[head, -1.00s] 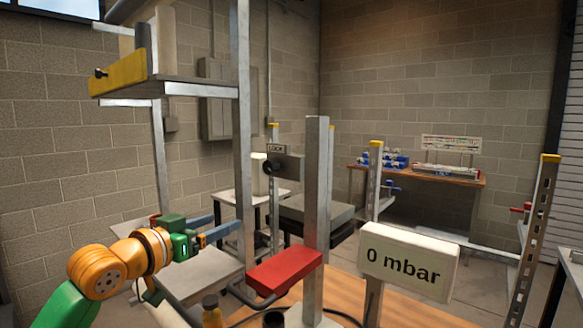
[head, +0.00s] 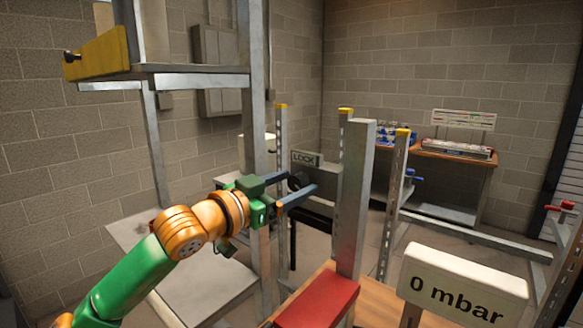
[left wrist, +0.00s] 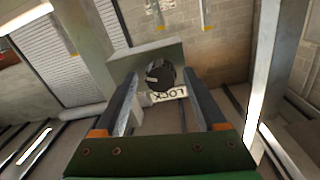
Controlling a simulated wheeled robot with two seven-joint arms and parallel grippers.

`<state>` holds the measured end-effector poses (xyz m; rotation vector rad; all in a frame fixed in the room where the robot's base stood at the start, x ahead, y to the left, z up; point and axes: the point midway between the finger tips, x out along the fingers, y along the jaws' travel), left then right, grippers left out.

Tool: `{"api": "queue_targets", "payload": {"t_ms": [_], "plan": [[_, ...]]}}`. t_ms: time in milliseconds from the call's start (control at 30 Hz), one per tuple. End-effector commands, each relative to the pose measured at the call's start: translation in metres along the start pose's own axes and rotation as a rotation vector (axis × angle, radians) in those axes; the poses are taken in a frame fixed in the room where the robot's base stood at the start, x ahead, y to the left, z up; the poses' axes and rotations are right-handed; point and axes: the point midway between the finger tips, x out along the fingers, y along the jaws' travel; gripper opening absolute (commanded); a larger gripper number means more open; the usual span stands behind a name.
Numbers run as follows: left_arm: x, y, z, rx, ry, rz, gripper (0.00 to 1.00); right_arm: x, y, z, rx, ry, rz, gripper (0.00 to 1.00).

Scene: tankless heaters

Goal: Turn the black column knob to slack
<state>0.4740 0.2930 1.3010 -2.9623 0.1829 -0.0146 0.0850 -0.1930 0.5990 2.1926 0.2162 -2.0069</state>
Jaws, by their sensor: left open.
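The black column knob (head: 297,181) sits on a grey plate (head: 325,190) on the column, below a sign reading LOCK (head: 306,159). In the left wrist view the round knob (left wrist: 160,77) shows a light pointer mark and lies ahead, between the fingers. My left gripper (head: 302,184) is open, with its two blue-grey fingers reaching to either side of the knob. I cannot tell whether the fingers touch it. The LOCK sign also shows upside down in the left wrist view (left wrist: 168,94). My right gripper is not in view.
A metal post (head: 355,200) stands right of the plate. A red block (head: 318,300) and a "0 mbar" display (head: 464,287) are in front. A tall frame with a yellow-edged shelf (head: 100,55) rises at left. Workbenches (head: 455,160) stand at the back.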

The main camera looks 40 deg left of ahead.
Motion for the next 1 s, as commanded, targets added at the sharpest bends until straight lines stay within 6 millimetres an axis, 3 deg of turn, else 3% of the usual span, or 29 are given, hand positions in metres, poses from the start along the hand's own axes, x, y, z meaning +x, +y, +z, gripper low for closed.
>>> {"api": "queue_targets", "payload": {"t_ms": [200, 400, 467, 500, 767, 1000], "plan": [[0.0009, 0.0003, 0.0017, 0.001, 0.0, -0.001, 0.73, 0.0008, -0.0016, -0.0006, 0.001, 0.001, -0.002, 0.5], [0.0008, 0.0003, 0.0015, 0.001, 0.0, 0.0, 0.19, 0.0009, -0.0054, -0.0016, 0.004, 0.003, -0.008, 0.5], [0.0008, 0.0004, 0.0015, 0.001, 0.0, 0.0, 0.03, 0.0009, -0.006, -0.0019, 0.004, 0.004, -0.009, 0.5], [0.0008, 0.0004, 0.0016, 0.001, 0.0, 0.0, 0.0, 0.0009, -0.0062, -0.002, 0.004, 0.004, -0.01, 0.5], [0.0008, 0.0005, 0.0015, -0.025, 0.001, 0.0, 0.0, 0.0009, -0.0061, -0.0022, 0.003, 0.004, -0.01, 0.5], [0.0008, 0.0006, 0.0017, -0.154, 0.007, -0.001, 0.0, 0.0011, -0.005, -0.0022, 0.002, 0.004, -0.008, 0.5]]}}
